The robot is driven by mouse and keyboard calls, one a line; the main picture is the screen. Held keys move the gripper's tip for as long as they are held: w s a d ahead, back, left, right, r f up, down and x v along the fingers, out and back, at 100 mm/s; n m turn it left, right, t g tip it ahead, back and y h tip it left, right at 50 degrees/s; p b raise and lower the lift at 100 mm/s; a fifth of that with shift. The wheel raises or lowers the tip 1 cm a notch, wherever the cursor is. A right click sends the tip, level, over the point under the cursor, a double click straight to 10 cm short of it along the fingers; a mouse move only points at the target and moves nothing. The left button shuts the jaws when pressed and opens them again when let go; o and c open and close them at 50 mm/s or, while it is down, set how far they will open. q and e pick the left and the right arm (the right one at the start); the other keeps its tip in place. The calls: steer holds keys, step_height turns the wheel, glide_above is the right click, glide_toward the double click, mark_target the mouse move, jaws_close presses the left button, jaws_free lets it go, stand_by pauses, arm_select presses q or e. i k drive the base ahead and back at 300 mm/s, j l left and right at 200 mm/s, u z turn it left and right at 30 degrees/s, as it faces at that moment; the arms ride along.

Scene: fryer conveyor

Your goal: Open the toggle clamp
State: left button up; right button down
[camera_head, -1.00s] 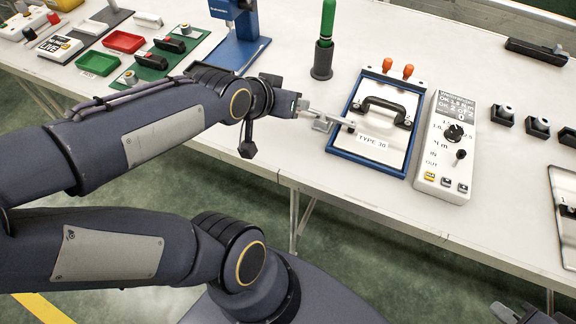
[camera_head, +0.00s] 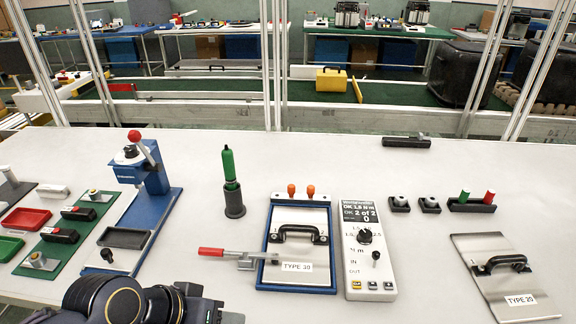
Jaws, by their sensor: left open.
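The toggle clamp (camera_head: 245,260) is a metal linkage at the left edge of the blue-framed fixture (camera_head: 265,271). Its red handle (camera_head: 211,252) lies nearly flat, pointing left, away from the fixture. The clamp's metal end reaches onto the left side of the silver plate (camera_head: 303,219), which has a black handle and a TYPE 30 label. My left gripper (camera_head: 232,317) is at the bottom edge, in front of the clamp and apart from the red handle. It is open; its fingertips are largely cut off by the frame. My right gripper is out of view.
A blue press (camera_head: 150,175) with a red knob and a green driver in a black holder (camera_head: 235,205) stand behind the clamp. A white torque controller (camera_head: 368,265) is right of the fixture. A second silver plate (camera_head: 480,249) lies far right. Table around the red handle is clear.

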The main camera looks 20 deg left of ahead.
mark_target(203, 251)
steer(key=j+u, duration=0.25)
steer(key=u, duration=0.2)
steer(key=j+u, duration=0.25)
steer(key=u, duration=0.25)
